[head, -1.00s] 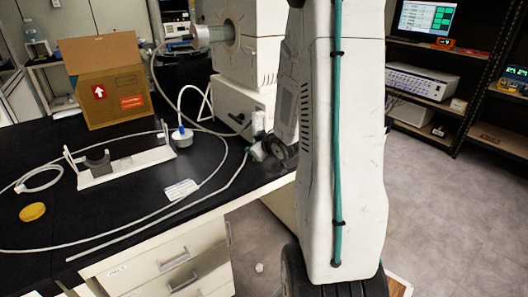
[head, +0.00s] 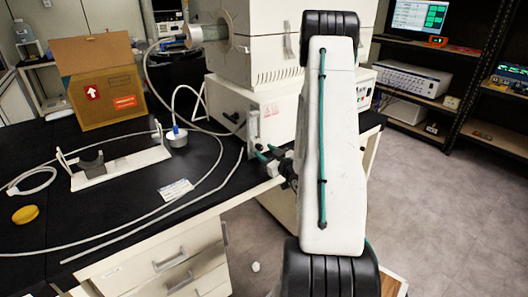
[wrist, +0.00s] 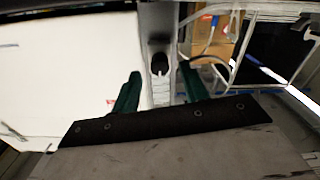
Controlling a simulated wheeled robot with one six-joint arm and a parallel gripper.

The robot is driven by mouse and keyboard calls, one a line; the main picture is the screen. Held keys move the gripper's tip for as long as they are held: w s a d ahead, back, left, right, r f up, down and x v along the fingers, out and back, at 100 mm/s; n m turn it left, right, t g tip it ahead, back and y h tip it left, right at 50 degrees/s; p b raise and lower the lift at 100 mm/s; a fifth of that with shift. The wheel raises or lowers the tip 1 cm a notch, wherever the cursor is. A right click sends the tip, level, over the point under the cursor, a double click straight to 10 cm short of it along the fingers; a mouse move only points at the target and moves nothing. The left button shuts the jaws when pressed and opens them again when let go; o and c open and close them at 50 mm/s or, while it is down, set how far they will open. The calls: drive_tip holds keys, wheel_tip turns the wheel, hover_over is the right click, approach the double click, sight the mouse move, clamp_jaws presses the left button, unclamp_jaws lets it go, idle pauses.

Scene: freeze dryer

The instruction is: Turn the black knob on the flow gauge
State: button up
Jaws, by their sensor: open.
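The flow gauge (head: 253,127) is a slim pale upright strip on the front of the white machine, at the bench's right end. In the wrist view the gauge (wrist: 161,93) stands upright in the middle, with its black knob (wrist: 159,64) at about fingertip height. My gripper (wrist: 160,71) has two green fingers, spread apart, one to each side of the knob in the picture. I see no contact with the knob. In the head view my gripper (head: 262,152) is just in front of the gauge's lower end, and the knob cannot be made out there.
The white machine (head: 240,100) fills the space behind the gauge. A cardboard box (head: 100,85), a white stand (head: 120,168), a yellow lid (head: 25,214) and loose tubing lie left on the black bench (head: 95,215). Open floor (head: 430,200) lies to the right.

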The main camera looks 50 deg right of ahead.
drive_tip(key=shift+x, duration=0.8)
drive_tip(key=shift+s, duration=0.1)
clamp_jaws()
